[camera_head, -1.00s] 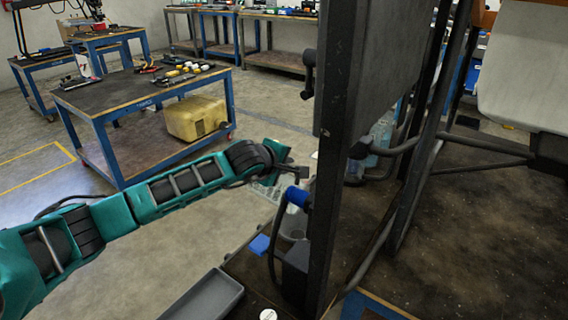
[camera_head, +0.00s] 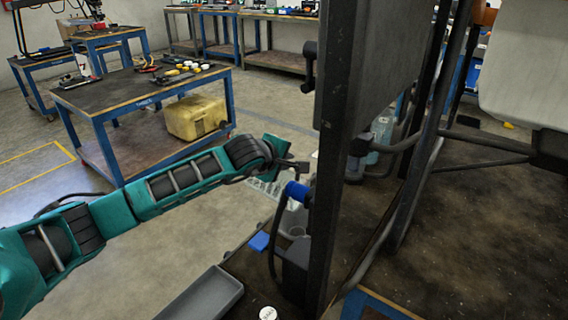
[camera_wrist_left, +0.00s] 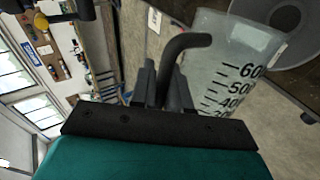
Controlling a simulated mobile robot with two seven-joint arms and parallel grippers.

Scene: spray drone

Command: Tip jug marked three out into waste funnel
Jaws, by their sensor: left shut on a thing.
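My left gripper (camera_head: 294,165) is at the end of the teal arm, left of the dark upright post. In the left wrist view its fingers (camera_wrist_left: 162,86) are shut on the dark hooked handle of a translucent jug (camera_wrist_left: 210,66) with black graduation marks. Part of the jug (camera_head: 268,187) shows below the gripper in the head view; its number mark is not visible and its tilt is hard to tell. A grey round vessel (camera_head: 293,222), possibly the waste funnel, stands below, partly hidden by a blue-ended hose. My right gripper is not in view.
The dark post (camera_head: 336,170) and panel stand close to the right of my left gripper. A grey tray (camera_head: 205,297) and a blue item (camera_head: 259,241) lie below. A blue-framed workbench (camera_head: 140,95) with a yellow canister (camera_head: 195,117) stands behind. Open floor lies between.

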